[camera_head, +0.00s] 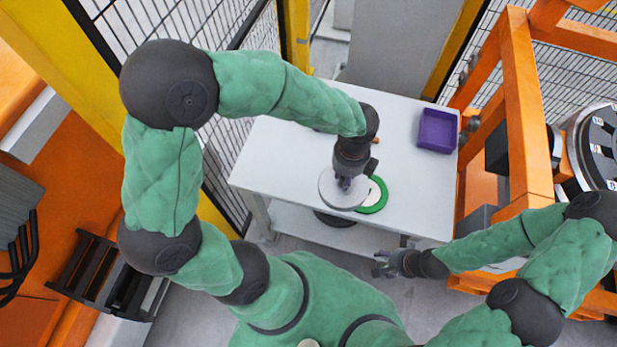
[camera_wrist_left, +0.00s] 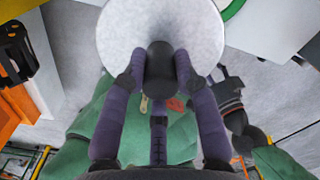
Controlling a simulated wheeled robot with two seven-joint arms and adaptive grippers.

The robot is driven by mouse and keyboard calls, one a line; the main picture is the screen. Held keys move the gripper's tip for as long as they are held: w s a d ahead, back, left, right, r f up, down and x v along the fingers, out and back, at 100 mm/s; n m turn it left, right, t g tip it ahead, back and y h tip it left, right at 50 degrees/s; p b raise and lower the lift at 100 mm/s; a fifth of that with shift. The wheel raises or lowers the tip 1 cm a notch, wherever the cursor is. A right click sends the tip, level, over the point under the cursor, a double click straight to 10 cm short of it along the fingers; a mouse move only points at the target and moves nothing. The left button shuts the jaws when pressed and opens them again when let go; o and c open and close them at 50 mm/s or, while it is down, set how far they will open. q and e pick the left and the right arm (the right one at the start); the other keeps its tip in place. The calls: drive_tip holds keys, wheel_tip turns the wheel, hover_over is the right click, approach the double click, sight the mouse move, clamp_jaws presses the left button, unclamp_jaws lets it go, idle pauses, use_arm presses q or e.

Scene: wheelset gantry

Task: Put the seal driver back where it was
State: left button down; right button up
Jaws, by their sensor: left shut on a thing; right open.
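The seal driver is a pale grey round disc (camera_head: 340,194) with a dark stub handle (camera_wrist_left: 160,66). My left gripper (camera_head: 345,182) is shut on this handle; in the left wrist view (camera_wrist_left: 160,85) its fingers close around the stub, with the disc (camera_wrist_left: 160,22) beyond. The disc is near the front edge of the white table (camera_head: 275,170) and overlaps part of a green ring (camera_head: 377,202) in the head view. I cannot tell whether it touches the table. My right gripper (camera_head: 384,264) is open and empty, in front of the table.
A purple bin (camera_head: 437,131) stands at the table's back right. A small brownish thing is partly hidden behind my left wrist. An orange gantry frame (camera_head: 522,110) stands right of the table. The table's left side is clear.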

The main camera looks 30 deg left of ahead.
use_arm(q)
drive_tip(key=shift+s+d+m, duration=0.1)
drive_tip(key=shift+s+m, duration=0.2)
drive_tip(key=shift+m, duration=0.4)
drive_tip(key=shift+a+f, duration=0.1)
drive_tip(key=shift+a, duration=0.2)
drive_tip(key=shift+w+a+f+b, duration=0.55)
drive_tip(key=shift+a+f+b, duration=0.2)
drive_tip(key=shift+a+f, duration=1.4)
drive_tip(key=shift+w+a+f+b, duration=0.6)
drive_tip(key=shift+a+f+b, duration=0.15)
drive_tip(key=shift+a+f, duration=1.4)
drive_tip(key=shift+w+a+f+b, duration=0.55)
drive_tip(key=shift+a+f+b, duration=0.2)
drive_tip(key=shift+a+f, duration=1.35)
drive_tip(key=shift+f, duration=0.15)
drive_tip(key=c, duration=0.9)
unclamp_jaws()
drive_tip(key=shift+c, duration=0.2)
